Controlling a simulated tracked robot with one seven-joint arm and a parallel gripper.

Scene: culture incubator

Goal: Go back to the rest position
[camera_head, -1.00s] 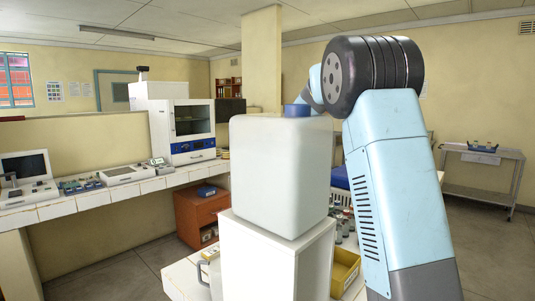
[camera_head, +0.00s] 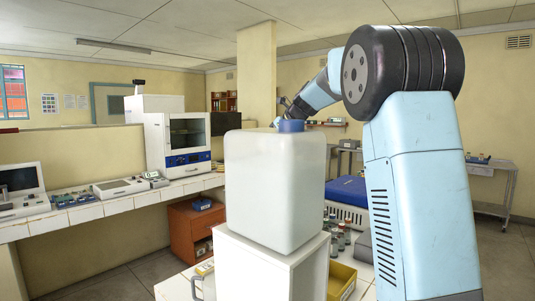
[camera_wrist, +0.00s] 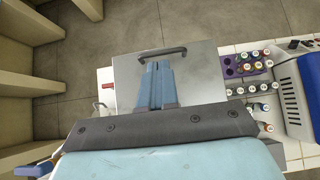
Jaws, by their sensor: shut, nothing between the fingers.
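My gripper (camera_wrist: 159,72) shows in the wrist view as two light-blue fingers lying together, shut and empty. They are above a grey flat-topped box with a dark handle (camera_wrist: 190,60); the height between them cannot be told. In the head view my arm rises on the right, bends at a large dark joint, and its forearm reaches left and away behind a white jug (camera_head: 274,185). The gripper's fingertips are not clear there. The incubator (camera_head: 187,140), a white cabinet with a dark window and blue panel, stands on the left bench with its door shut.
The white jug with a blue cap stands on a white cabinet (camera_head: 262,265) close in front. A blue-lidded box (camera_head: 350,190), several bottles (camera_head: 341,236) and a yellow tray (camera_head: 342,280) are beside my arm. A tube rack (camera_wrist: 232,68) is right of the grey box. Floor shows at the left.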

